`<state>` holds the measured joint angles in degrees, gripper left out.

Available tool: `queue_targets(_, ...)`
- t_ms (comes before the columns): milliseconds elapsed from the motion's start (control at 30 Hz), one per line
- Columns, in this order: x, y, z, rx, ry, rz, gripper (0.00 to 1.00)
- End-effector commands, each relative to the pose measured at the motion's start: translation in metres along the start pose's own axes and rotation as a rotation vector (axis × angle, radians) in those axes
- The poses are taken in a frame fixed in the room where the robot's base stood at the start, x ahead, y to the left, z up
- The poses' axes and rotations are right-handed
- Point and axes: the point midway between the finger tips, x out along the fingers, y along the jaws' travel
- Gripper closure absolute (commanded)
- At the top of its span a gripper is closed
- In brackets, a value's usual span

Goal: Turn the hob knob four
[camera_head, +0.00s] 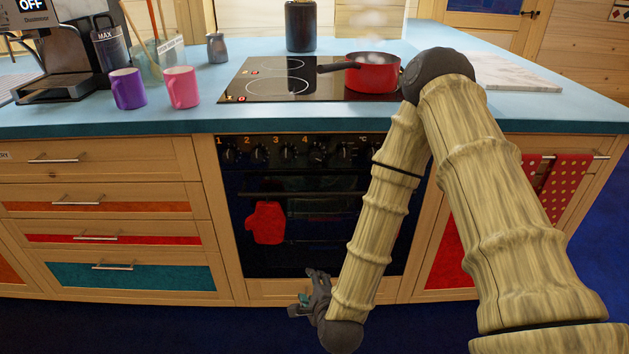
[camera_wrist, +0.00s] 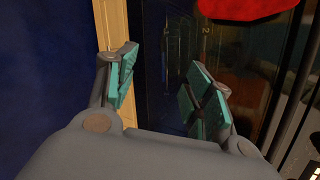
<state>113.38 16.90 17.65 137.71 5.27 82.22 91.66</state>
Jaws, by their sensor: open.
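The hob knob four (camera_head: 316,153) is a dark round knob on the black oven front, just right of an orange numeral 4. It is the fourth from the left in the row under the worktop. My gripper (camera_head: 306,301) is low down in front of the oven's bottom edge, well below the knobs and touching none of them. In the wrist view my gripper (camera_wrist: 158,88) is open, with its teal-padded fingers apart and nothing between them. Knob four cannot be made out in the wrist view.
A red oven mitt (camera_head: 266,223) hangs on the oven front; a red shape, likely the mitt, shows in the wrist view (camera_wrist: 245,8). A red pan (camera_head: 373,78) steams on the hob (camera_head: 265,97). A purple mug (camera_head: 128,89) and pink mug (camera_head: 182,87) stand left of it.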

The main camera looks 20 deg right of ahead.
Motion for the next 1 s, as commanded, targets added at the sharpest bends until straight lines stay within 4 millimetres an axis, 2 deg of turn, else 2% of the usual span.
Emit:
queue_targets(33, -0.005, -0.032, 0.014, 0.107, -0.012, -0.059, 0.48)
queue_targets(300, -0.031, -0.162, 0.063, 0.698, -0.14, -0.343, 0.48)
queue_targets(400, -0.044, -0.201, 0.074, 0.878, -0.204, -0.423, 0.48)
queue_targets(500, -0.055, -0.229, 0.082, 1.014, -0.262, -0.481, 0.48)
queue_targets(600, -0.062, -0.247, 0.086, 1.102, -0.303, -0.517, 0.48)
queue_targets(733, -0.064, -0.258, 0.088, 1.153, -0.329, -0.537, 0.48)
queue_targets(867, -0.057, -0.264, 0.088, 1.159, -0.334, -0.54, 0.48)
queue_targets(1000, -0.041, -0.275, 0.088, 1.156, -0.335, -0.541, 0.48)
